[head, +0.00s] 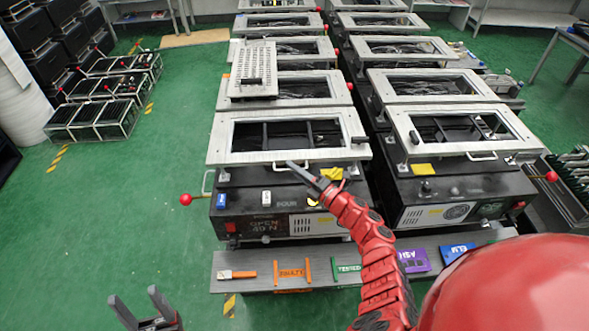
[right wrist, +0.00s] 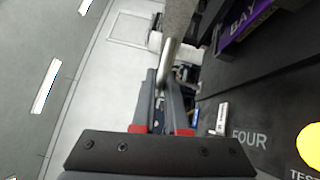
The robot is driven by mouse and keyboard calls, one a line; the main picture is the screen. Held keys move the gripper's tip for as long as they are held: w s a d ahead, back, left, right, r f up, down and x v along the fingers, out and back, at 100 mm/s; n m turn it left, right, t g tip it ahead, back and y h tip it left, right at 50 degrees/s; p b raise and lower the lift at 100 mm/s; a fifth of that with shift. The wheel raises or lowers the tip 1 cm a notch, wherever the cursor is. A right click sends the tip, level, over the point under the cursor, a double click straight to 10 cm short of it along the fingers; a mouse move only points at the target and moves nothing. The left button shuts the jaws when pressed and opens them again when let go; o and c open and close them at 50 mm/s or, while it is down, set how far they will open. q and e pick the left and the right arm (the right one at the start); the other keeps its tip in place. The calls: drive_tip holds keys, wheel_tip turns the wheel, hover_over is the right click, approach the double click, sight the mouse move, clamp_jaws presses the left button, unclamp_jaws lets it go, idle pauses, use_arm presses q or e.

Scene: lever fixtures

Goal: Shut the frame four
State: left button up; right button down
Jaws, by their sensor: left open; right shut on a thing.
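Frame four (head: 220,140) is the pale metal lid frame on the black box labelled FOUR (head: 232,228) in the head view. It sits raised above the box with a gap under its front edge. The small display on the box appears to read OPEN. My right gripper (head: 300,170) is at the frame's front edge, shut on its metal handle (right wrist: 168,62), which shows between the fingers in the right wrist view. The fingers partly hide the handle. My left gripper (head: 143,306) is open and empty, low over the green floor at the left.
A red-knobbed lever (head: 186,200) sticks out left of the box. A neighbouring fixture (head: 450,190) stands close on the right. A grey shelf (head: 230,283) with coloured labels runs along the front. A perforated plate (head: 253,68) lies on a frame behind.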

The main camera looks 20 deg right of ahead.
drive_tip(key=shift+r, duration=1)
drive_tip(key=c, duration=0.9)
unclamp_jaws()
drive_tip(key=shift+c, duration=0.2)
drive_tip(key=b+v, duration=0.4)
drive_tip(key=v, duration=1.3)
drive_tip(key=shift+s+b, duration=0.15)
drive_tip(key=shift+b, duration=0.25)
